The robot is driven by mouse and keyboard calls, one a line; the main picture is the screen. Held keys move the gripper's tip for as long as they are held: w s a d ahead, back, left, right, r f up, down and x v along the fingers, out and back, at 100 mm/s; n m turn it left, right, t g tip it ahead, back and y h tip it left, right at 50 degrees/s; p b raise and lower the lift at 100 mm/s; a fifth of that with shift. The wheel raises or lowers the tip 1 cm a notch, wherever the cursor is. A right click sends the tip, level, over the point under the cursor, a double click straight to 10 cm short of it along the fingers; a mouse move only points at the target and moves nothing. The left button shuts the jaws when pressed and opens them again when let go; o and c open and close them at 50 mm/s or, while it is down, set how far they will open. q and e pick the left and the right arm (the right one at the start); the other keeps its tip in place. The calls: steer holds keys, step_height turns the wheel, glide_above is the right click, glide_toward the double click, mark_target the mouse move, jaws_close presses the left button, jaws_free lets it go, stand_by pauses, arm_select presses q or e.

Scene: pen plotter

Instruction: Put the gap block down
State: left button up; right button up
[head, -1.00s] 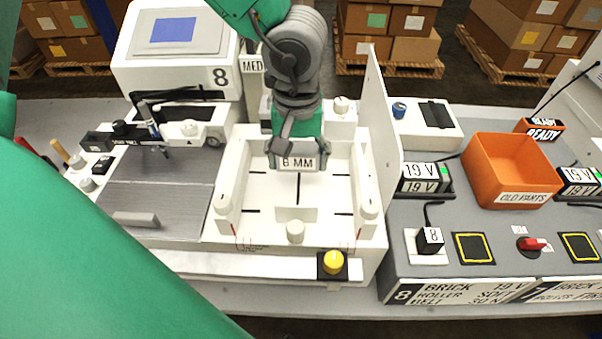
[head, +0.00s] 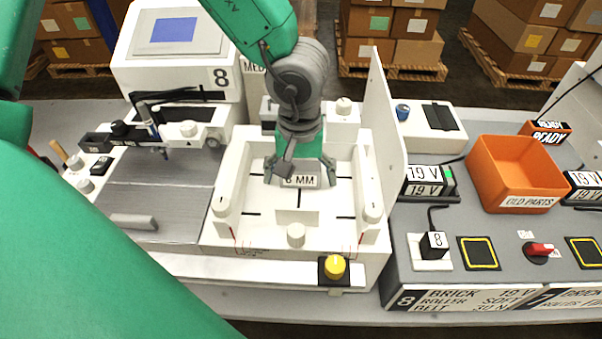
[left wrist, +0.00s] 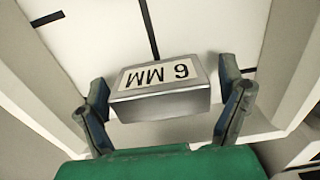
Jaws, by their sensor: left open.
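The gap block (head: 301,182) is a small grey metal block with a white label ending in "MM". It sits on the white floor of the walled bay (head: 262,228), near the middle and behind a low white piece with a knob. In the left wrist view the block (left wrist: 160,102) shows whole, with its label upside down. My left gripper (head: 299,175) is over it, pointing down. Its fingers (left wrist: 163,90) are spread, one on each side of the block, with a visible gap on both sides. My right gripper is not in view.
A tall white panel (head: 385,150) stands along the bay's right side. White knobs and a yellow button (head: 335,267) are at the front. A pen carriage (head: 165,135) lies left. An orange bin (head: 517,172) and control deck are right.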

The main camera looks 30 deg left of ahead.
mark_target(299, 166)
arm_select(q)
steer(key=shift+r, duration=0.1)
step_height(299, 166, up, 12)
steer(key=p, duration=0.2)
steer(key=shift+p, duration=0.3)
stand_by(0.4)
